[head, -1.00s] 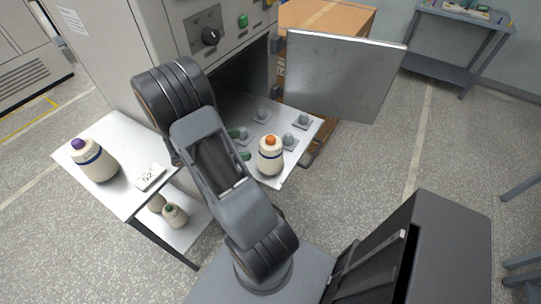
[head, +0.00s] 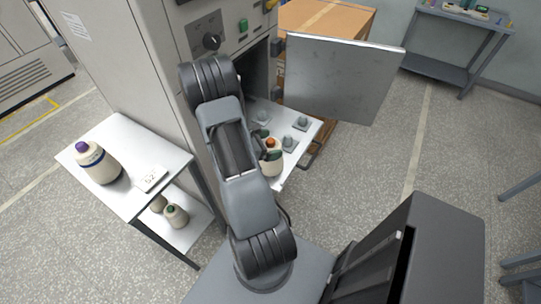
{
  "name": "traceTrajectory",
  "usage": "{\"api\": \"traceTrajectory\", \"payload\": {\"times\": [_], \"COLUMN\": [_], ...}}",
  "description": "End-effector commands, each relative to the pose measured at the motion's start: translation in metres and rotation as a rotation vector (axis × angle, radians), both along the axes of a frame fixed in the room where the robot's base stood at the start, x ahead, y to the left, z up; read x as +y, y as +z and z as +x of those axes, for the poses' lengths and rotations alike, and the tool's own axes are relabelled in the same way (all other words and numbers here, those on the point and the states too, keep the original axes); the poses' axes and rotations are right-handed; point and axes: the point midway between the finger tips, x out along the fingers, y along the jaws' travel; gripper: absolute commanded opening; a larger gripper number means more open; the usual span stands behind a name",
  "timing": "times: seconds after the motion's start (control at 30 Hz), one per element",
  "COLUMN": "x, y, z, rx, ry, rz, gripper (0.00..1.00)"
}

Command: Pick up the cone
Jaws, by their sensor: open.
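A cream cone with an orange tip (head: 272,166) stands upright on the front part of the white pegged tray (head: 291,168) that sticks out of the machine. My arm reaches toward the machine and covers the cone's left side. Dark parts of my gripper (head: 263,148) show at the cone's upper left, close to its tip. The gripper is open; most of it is hidden behind my arm, and I cannot tell whether it touches the cone. Another cream cone with a purple tip and blue band (head: 96,163) stands on the white side table (head: 127,200) at left.
Several grey pegs (head: 301,123) stand on the tray. The open metal door (head: 340,78) hangs right of the machine opening. A white card (head: 152,179) lies on the side table; cones with green tips (head: 176,215) sit on its lower shelf. A cardboard box (head: 325,17) is behind.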

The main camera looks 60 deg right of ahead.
Motion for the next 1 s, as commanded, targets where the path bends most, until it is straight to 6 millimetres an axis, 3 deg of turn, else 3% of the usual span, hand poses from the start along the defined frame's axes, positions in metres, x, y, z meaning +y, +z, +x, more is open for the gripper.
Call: {"api": "traceTrajectory", "payload": {"times": [0.3, 1.0], "x": [-0.0028, -0.0026], "y": [-0.0014, -0.0006], "z": [-0.0019, -0.0015], "rx": [-0.001, 0.0], "ry": [0.0, 0.0], "rz": [-0.001, -0.001], "gripper": [0.98, 0.34]}}
